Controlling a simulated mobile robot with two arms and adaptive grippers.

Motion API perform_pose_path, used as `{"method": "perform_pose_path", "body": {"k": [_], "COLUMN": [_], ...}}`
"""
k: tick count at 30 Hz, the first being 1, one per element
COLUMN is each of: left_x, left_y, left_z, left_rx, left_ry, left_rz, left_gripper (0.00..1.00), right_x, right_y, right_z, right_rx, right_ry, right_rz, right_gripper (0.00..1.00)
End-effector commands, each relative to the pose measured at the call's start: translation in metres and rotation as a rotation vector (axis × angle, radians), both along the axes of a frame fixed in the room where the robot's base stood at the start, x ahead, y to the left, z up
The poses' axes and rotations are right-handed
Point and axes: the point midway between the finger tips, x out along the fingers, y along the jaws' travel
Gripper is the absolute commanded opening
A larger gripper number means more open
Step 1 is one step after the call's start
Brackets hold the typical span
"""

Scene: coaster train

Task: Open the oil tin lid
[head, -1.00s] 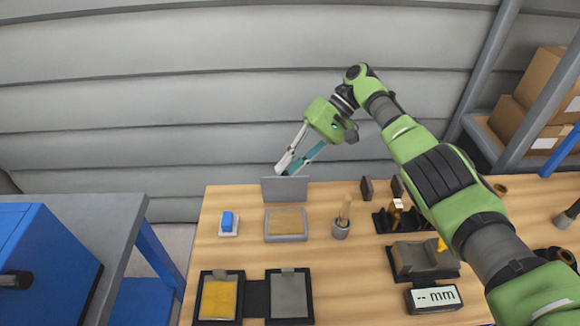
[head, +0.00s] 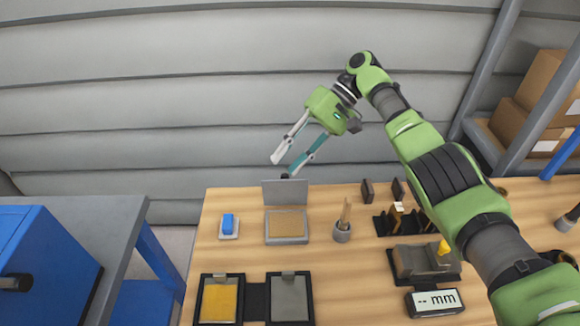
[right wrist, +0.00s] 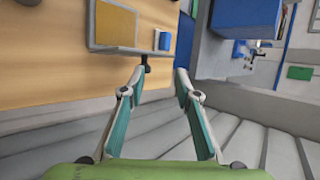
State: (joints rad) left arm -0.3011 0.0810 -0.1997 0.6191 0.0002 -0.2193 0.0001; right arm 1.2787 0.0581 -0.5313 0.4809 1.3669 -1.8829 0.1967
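The oil tin (head: 286,239) is a shallow grey box with a tan inside, on the wooden bench near its back edge. Its grey lid (head: 284,193) stands upright at the tin's back side, so the tin is open. In the right wrist view the tin (right wrist: 116,24) shows at upper left, with a dark tab (right wrist: 144,61) on the lid's edge. My right gripper (head: 283,166) is open and empty, just above and behind the lid's top edge. Its spread fingers (right wrist: 159,73) also show in the right wrist view. My left gripper is not in view.
A blue block (head: 228,221) sits on a small plate left of the tin. A cup with a wooden-handled tool (head: 342,232) stands to the right. Framed yellow (head: 219,299) and grey (head: 289,298) plates lie in front. A grey corrugated wall rises behind the bench.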

Motion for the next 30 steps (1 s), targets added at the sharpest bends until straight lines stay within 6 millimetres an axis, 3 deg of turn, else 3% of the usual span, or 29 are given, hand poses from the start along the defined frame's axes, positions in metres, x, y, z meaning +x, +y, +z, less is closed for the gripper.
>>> {"method": "perform_pose_path", "body": {"k": [6, 12, 30], "left_x": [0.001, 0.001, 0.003], "left_y": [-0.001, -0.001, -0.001], "left_z": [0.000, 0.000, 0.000], "left_rx": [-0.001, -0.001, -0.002], "left_ry": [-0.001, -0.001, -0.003], "left_rz": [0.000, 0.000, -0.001], "left_gripper": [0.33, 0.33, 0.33], "right_x": [0.001, 0.000, 0.000], "right_y": [0.001, 0.001, 0.001], "right_z": [0.044, 0.063, 0.065], "right_rx": [0.000, -0.001, -0.002], "right_ry": [-0.005, -0.001, 0.000], "right_rz": [0.002, 0.001, 0.001], "right_gripper": [0.30, 0.30, 0.30]}}
